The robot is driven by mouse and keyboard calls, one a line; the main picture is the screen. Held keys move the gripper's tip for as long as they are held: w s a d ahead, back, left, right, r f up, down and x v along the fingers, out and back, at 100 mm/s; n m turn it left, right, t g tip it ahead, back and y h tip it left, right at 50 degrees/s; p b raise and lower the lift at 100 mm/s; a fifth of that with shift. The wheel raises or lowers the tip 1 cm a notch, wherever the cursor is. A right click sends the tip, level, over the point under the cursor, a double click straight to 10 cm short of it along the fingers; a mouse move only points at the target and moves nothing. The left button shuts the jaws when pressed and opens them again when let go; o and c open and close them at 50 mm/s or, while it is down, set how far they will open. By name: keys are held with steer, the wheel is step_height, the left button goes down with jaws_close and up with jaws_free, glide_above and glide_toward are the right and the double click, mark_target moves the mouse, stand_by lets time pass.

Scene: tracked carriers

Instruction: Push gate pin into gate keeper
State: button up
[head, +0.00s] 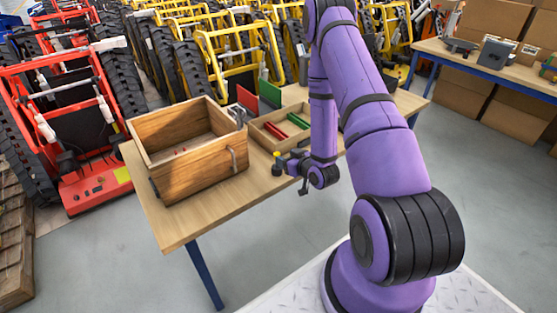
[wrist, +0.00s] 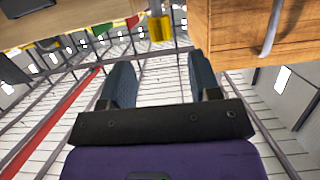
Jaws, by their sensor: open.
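A small upright yellow-topped piece with a dark lower part (head: 278,160) stands by the front edge of the table; I cannot tell whether it is the gate pin. Its yellow part (wrist: 160,28) also shows in the wrist view, beyond and between my fingers. My gripper (head: 289,166) is beside it at the table's front edge. In the wrist view the two blue-grey fingers (wrist: 160,72) are apart with nothing between them. I cannot make out a gate keeper for certain.
A wooden box (head: 203,170) with a metal handle (head: 233,160) stands left on the table (head: 185,222). A grey clamp-like part (head: 238,115) is at its back right corner. A shallow tray (head: 264,139) holds red and green bars. Red and green panels stand behind. Tracked carriers fill the background.

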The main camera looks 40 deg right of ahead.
mark_target(275, 153)
steer(key=shift+f+x, duration=0.1)
steer(key=shift+x, duration=2)
steer(key=shift+f+x, duration=0.15)
steer(key=shift+x, duration=1.9)
steer(key=c, duration=1.1)
steer(key=shift+o, duration=0.2)
steer(key=shift+r, duration=0.1)
step_height(275, 153, up, 10)
